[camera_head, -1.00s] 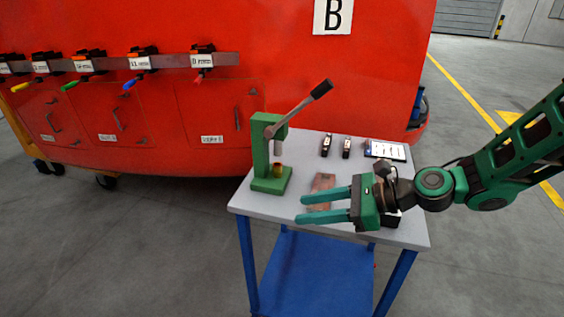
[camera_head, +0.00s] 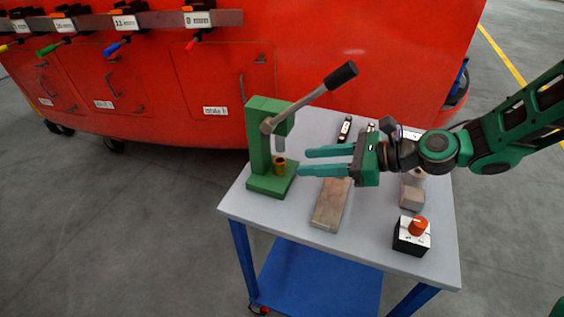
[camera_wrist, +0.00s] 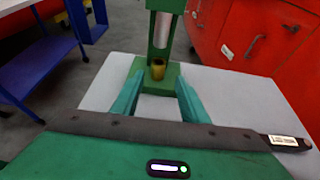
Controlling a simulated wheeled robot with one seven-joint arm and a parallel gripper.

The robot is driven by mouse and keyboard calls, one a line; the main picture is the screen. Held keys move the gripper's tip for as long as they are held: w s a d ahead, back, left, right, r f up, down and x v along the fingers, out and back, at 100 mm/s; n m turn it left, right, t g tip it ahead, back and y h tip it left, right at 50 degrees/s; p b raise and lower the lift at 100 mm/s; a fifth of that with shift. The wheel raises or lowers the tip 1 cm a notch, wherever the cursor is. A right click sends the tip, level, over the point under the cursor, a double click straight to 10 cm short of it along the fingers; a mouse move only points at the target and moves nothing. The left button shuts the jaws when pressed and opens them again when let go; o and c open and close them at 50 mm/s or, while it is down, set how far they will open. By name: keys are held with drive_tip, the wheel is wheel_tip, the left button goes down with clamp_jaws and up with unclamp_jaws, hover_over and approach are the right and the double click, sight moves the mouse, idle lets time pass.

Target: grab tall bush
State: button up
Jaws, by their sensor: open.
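The tall bush looks to be the small brass-coloured cylinder (camera_head: 279,167) standing upright on the base of the green press (camera_head: 262,150), below its ram. It also shows in the wrist view (camera_wrist: 158,69), straight ahead between my fingers. My gripper (camera_head: 303,162) is open and empty, its fingertips to the right of the cylinder and apart from it. In the wrist view my gripper (camera_wrist: 158,92) has a finger on each side, with the press base beyond the tips.
The press lever (camera_head: 310,97) slants up to the right above my gripper. A flat brownish block (camera_head: 330,205) lies on the grey table (camera_head: 285,222). A black and white box with an orange knob (camera_head: 411,236) stands at the right.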

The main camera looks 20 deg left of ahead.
sight(286, 173)
drive_tip(key=shift+x, duration=3.75)
clamp_jaws()
